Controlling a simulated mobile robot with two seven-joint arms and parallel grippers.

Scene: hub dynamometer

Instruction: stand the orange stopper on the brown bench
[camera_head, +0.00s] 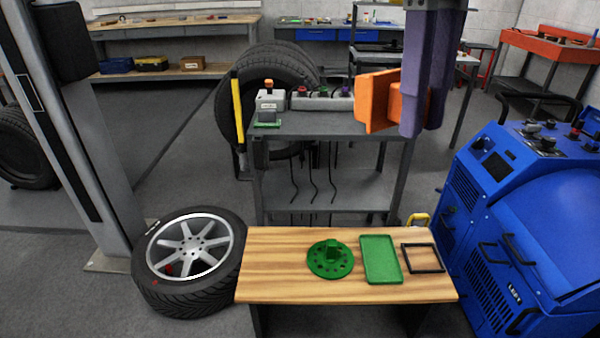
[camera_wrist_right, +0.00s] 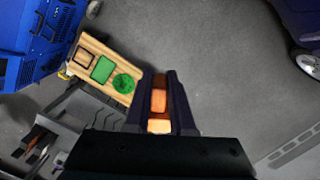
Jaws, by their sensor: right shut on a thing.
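The orange stopper (camera_head: 374,101), a wedge-like block, is held in the air by my right gripper (camera_head: 421,115). Its purple fingers come down from the top and are shut on it. In the right wrist view the stopper (camera_wrist_right: 159,101) shows between the dark fingers (camera_wrist_right: 159,76). The brown bench (camera_head: 285,284), low with a striped wood top, stands at the front centre, below the stopper and apart from it. The bench (camera_wrist_right: 99,48) also shows at upper left in the right wrist view. My left gripper is not in view.
The bench holds a green holed disc (camera_head: 331,260), a green tray (camera_head: 380,258) and a black frame (camera_head: 422,258); its left end is bare. A grey table (camera_head: 310,124) stands behind, a wheel (camera_head: 189,257) to the left, a blue machine (camera_head: 530,220) to the right.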

